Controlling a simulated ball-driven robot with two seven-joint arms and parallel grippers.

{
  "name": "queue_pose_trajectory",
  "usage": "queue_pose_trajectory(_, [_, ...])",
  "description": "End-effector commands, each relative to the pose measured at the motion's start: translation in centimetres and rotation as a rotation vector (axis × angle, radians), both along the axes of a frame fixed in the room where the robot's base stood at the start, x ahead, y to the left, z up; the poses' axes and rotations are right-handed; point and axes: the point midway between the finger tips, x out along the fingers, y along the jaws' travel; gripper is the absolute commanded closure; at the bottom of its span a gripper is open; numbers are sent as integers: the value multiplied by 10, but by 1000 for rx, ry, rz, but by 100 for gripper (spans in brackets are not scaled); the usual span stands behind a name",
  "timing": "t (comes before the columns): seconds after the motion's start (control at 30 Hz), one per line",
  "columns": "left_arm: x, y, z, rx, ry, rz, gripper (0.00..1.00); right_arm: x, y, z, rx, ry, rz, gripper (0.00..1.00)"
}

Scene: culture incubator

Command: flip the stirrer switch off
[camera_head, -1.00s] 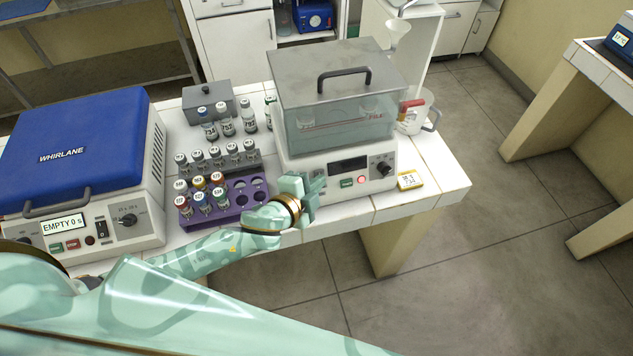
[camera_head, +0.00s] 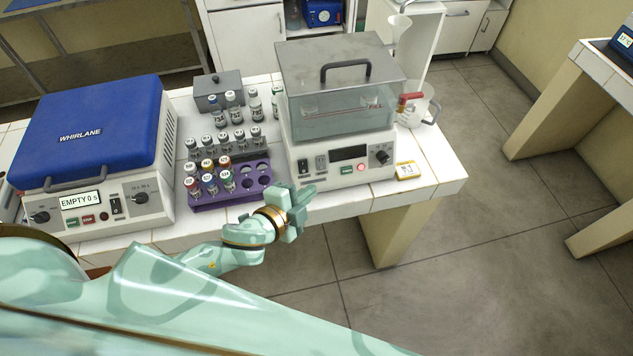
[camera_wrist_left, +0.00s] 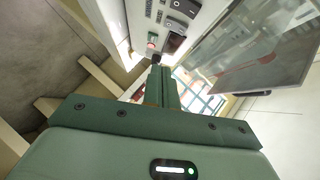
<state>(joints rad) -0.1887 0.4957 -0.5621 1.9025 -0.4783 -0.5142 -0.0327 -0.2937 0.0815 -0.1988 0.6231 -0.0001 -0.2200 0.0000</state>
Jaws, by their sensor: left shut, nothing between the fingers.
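The bath unit (camera_head: 335,184) with a clear tank and grey lid stands at the right of the bench. Its front panel has a black rocker switch (camera_head: 303,167) at the left and a paler switch (camera_head: 320,162) beside it. I cannot read which one is the stirrer's, nor tell their positions. The panel also shows in the wrist view (camera_wrist_left: 143,18). My left gripper (camera_head: 302,196) is shut and empty, in front of and below the panel's left end, apart from the switches. Its closed fingers show in the wrist view (camera_wrist_left: 162,85). My right gripper is out of view.
The panel has a lit red lamp (camera_head: 361,168), a green button (camera_head: 347,170), a dark display and a knob (camera_head: 382,155). A purple vial rack (camera_head: 237,195) stands left of my gripper. A blue-lidded centrifuge (camera_head: 90,130) is farther left. A small yellow-edged timer (camera_head: 407,171) lies at right.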

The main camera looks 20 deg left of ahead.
Motion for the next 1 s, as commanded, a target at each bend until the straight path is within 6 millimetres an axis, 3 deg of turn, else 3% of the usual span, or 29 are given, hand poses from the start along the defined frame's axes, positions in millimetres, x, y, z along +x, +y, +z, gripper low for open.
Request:
queue_pose_trajectory(0.1, [-19,4,4,1,2,0,100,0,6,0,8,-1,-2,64])
queue_pose_trajectory(0.3, [-35,8,8,0,1,0,100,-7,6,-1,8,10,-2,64])
queue_pose_trajectory(0.93, [-36,7,9,-9,1,-3,100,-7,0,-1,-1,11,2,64])
queue_pose_trajectory(1.0, [-39,8,-2,-35,32,-3,100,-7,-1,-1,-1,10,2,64])
